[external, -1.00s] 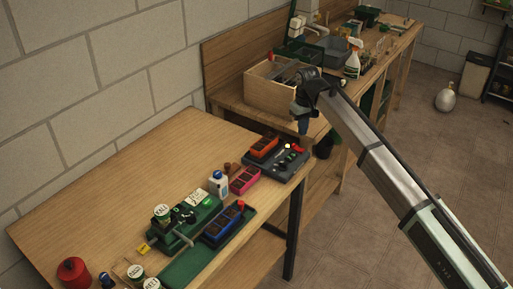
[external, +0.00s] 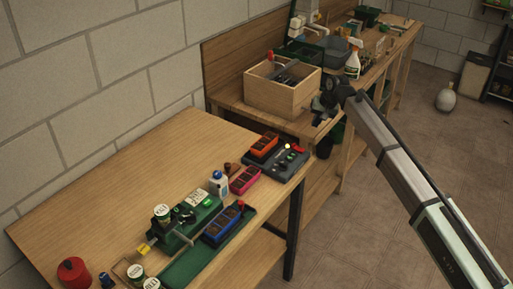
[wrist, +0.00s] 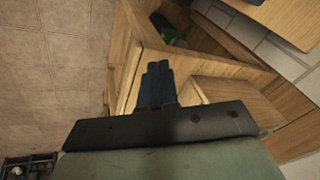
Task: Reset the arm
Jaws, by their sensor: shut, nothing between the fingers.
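My gripper (external: 318,119) is at the end of my raised arm, in front of the back bench and to the right of the front table in the external view. In the wrist view my gripper's dark fingers (wrist: 158,70) are together and empty. They point toward wooden bench framing, with nothing between them. In the external view the fingertips are small and dark.
The front table (external: 120,180) holds a green tray (external: 180,266), a blue seedling pack (external: 222,225), a pink pack (external: 244,180), an orange pack (external: 264,145) and a white bottle (external: 218,184). A wooden box (external: 270,98) stands on the back bench.

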